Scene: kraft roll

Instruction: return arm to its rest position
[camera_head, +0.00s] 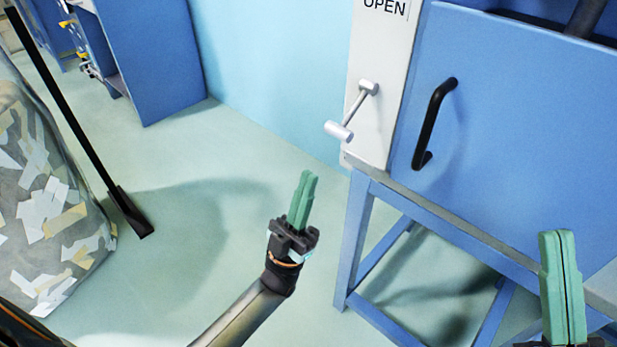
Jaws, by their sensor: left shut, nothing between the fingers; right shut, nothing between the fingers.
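My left gripper (302,200) has green fingers and is shut and empty. It points up and away over the pale green floor, left of the blue machine's frame, and appears apart from everything around it. Its arm comes in from the bottom edge. My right gripper (559,283), also with green fingers, is shut and empty at the lower right. It shows in front of the blue machine's lower edge, with most of its arm out of view. I cannot tell how far it is from the machine.
The blue machine (520,120) has a black handle (434,122), a silver lever (353,112) beside an OPEN label, and a blue leg frame (356,235). A clear bag of paper scraps (45,200) and a black pole (75,125) stand left. Floor between is clear.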

